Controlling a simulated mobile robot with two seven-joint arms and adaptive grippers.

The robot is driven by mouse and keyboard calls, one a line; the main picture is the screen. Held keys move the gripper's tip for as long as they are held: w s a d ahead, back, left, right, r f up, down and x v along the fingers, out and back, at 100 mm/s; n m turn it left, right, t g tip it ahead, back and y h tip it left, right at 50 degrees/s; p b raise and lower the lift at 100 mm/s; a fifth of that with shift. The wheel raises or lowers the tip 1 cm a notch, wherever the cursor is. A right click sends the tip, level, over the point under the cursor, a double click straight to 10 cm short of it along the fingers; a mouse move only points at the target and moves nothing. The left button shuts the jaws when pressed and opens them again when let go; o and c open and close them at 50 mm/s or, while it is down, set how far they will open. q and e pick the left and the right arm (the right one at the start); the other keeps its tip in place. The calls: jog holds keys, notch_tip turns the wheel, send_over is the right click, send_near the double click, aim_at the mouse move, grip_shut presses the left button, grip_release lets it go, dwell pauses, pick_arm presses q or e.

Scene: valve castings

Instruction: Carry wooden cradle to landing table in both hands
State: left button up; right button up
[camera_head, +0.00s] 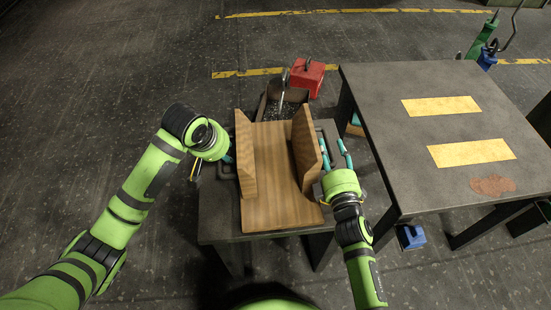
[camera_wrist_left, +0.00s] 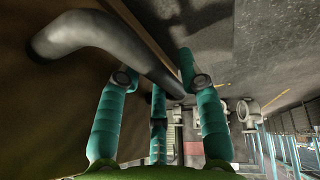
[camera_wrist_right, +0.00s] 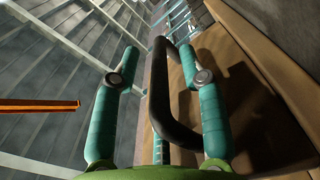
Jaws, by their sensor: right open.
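The wooden cradle (camera_head: 275,168), a plank base with two upright side walls, stands on a small dark table (camera_head: 217,215). My left gripper (camera_head: 228,158) is at its left wall; the wall partly hides the fingers. In the left wrist view its fingers (camera_wrist_left: 157,68) are apart, with a thick dark handle (camera_wrist_left: 95,35) running in towards them. My right gripper (camera_head: 334,150) is outside the right wall, fingers open. In the right wrist view the black handle (camera_wrist_right: 160,95) lies between the open fingers (camera_wrist_right: 160,55). A larger table (camera_head: 375,95) with two yellow patches, seemingly the landing table, stands at right.
A dark bin (camera_head: 268,105) and a red box (camera_head: 307,76) are behind the cradle. The larger table's top is clear apart from the patches and a rusty stain (camera_head: 492,186). Green and blue items (camera_head: 487,45) stand beyond it. Open floor lies at left.

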pick_arm(q)
grip_shut()
pick_arm(e)
grip_shut()
pick_arm(q)
jog(key=shift+w+r, duration=0.2)
jog(key=shift+r, duration=0.1)
pick_arm(e)
jog(key=shift+w+r, duration=0.15)
jog(key=shift+r, duration=0.25)
